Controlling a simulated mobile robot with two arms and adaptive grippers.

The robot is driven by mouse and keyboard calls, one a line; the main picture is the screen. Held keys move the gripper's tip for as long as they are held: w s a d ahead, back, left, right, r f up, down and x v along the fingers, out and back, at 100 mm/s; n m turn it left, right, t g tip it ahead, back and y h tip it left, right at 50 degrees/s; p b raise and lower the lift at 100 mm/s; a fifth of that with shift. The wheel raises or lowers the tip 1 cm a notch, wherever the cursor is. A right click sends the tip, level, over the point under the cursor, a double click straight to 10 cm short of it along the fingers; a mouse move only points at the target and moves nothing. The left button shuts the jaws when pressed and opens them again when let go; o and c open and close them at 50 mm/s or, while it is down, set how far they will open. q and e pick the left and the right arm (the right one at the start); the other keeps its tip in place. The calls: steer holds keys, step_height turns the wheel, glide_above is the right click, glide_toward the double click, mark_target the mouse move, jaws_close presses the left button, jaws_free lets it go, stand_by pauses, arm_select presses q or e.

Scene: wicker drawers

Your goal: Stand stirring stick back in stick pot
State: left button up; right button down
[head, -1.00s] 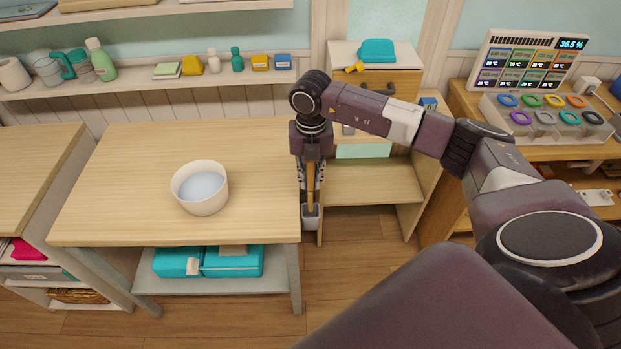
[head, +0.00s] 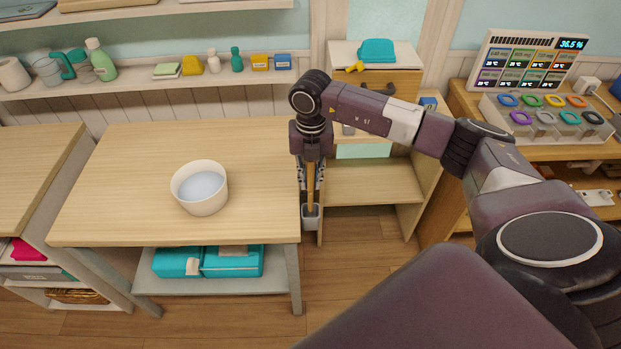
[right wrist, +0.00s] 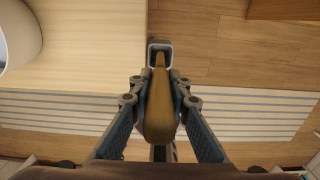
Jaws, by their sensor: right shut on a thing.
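The stirring stick (head: 310,190) is a brown wooden stick, upright in the head view. My right gripper (head: 311,180) points down beside the table's right edge and is shut on the stick. The stick pot (head: 311,222) is a small grey square container directly below it, beside the table edge. The stick's lower end meets the pot's opening in the head view. In the right wrist view the stick (right wrist: 158,110) runs between the fingers toward the pot (right wrist: 159,46). How deep the tip sits is hidden. My left gripper is not in view.
A white bowl of pale liquid (head: 201,187) stands on the wooden table (head: 120,165), whose top is otherwise clear. A low wooden shelf unit (head: 375,185) stands right of the pot. A wall shelf (head: 130,84) holds bottles and small items. A control panel (head: 530,60) is at far right.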

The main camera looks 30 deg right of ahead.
mark_target(311, 168)
steer(key=shift+f+b, duration=2.85)
steer(key=shift+f, duration=1)
steer(key=c, duration=1.7)
jaws_free()
steer(key=shift+r, duration=0.1)
steer(key=shift+c, duration=0.2)
step_height(311, 168, up, 12)
steer(key=shift+s, duration=0.1)
